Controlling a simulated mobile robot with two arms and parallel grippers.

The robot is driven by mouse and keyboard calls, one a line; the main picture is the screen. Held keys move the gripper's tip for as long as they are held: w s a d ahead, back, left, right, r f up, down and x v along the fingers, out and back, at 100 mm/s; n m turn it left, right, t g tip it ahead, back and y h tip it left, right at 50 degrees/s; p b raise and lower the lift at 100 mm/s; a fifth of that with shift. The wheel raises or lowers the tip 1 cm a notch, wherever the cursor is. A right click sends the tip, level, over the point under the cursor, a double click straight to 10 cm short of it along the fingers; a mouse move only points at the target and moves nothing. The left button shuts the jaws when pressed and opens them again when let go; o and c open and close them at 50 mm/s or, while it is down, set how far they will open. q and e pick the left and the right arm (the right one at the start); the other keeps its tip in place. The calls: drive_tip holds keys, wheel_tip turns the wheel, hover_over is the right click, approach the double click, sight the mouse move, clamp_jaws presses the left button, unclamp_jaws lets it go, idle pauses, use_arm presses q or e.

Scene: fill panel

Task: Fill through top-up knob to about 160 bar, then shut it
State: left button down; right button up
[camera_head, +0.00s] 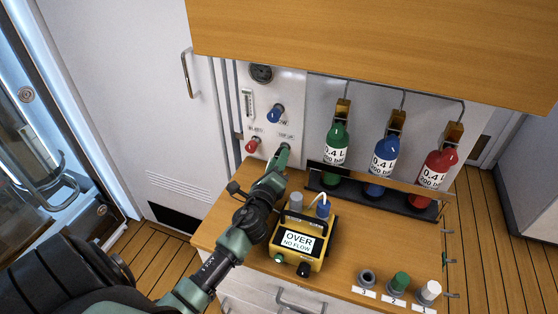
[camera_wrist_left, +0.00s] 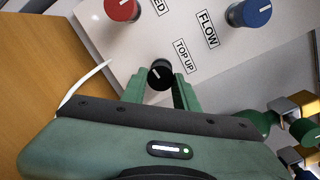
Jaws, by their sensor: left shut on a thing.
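The black top-up knob (camera_wrist_left: 160,74) sits on the pale panel (camera_head: 290,85) beside its TOP UP label. My left gripper (camera_wrist_left: 159,82) is shut on this knob, one green finger on each side; in the head view the gripper (camera_head: 282,156) hides the knob. The knob's white mark shows in the wrist view. A round dark gauge (camera_head: 261,73) is at the panel's top; its reading is too small to tell. The blue FLOW knob (camera_head: 276,113) and the red bleed knob (camera_head: 252,145) are nearby. My right gripper is not in view.
A yellow meter (camera_head: 298,245) on the wooden counter (camera_head: 345,265) reads OVER, NO FLOW. Numbered caps line the front right. A wooden cabinet (camera_head: 380,45) overhangs the panel.

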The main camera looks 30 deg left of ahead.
use_arm(q)
drive_tip(key=n, duration=0.4)
drive_tip(key=shift+r, duration=0.1)
drive_tip(key=shift+n+p, duration=0.6)
drive_tip(key=shift+n, duration=1.1)
drive_tip(key=c, duration=1.1)
unclamp_jaws()
drive_tip(key=b+v, duration=0.1)
drive_tip(key=v, duration=0.7)
drive_tip(key=shift+a+r, duration=0.1)
